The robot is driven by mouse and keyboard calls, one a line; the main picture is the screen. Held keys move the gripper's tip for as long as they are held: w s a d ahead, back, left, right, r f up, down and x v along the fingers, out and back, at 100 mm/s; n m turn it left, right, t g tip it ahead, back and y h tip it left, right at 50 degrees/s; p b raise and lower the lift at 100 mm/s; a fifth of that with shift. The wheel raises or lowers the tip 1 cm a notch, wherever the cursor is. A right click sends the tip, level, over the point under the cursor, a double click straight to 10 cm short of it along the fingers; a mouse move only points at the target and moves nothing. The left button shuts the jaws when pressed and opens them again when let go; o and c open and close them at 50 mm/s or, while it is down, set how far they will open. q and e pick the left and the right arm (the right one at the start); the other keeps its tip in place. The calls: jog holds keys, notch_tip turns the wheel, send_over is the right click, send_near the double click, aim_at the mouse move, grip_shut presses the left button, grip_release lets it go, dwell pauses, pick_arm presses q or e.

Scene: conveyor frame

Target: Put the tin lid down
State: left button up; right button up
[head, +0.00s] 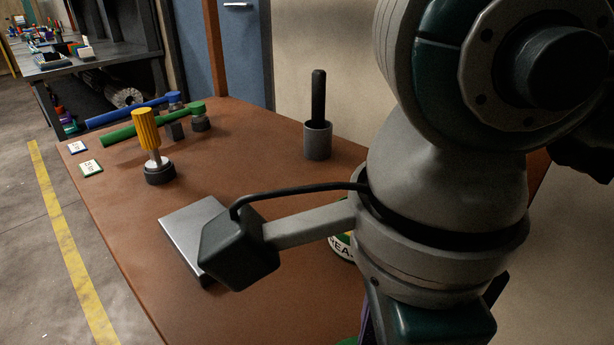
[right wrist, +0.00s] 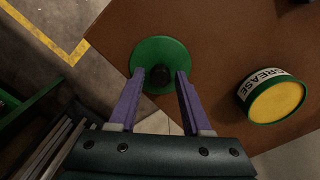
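The tin lid (right wrist: 146,52) is a round green disc with a black knob (right wrist: 160,76), seen in the right wrist view near the table's edge. The grease tin (right wrist: 275,101) stands to the right, open, with yellow grease inside. In the head view my right arm hides most of the tin (head: 343,246); only part of its label shows. My left gripper is out of view.
On the brown table (head: 245,150) are a grey metal plate (head: 185,230), a yellow-handled tool (head: 148,135) on a dark base, green (head: 140,125) and blue (head: 130,110) handled tools, and a grey cup (head: 317,143) with a black handle. Table is bare between lid and tin.

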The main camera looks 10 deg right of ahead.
jog(key=shift+o, duration=0.5)
jog(key=shift+r, duration=0.1)
jog(key=shift+r+p, duration=0.25)
jog(key=shift+p, duration=0.05)
notch_tip(320, 180, up, 12)
jog(key=p, duration=0.1)
jog(key=shift+f, duration=0.15)
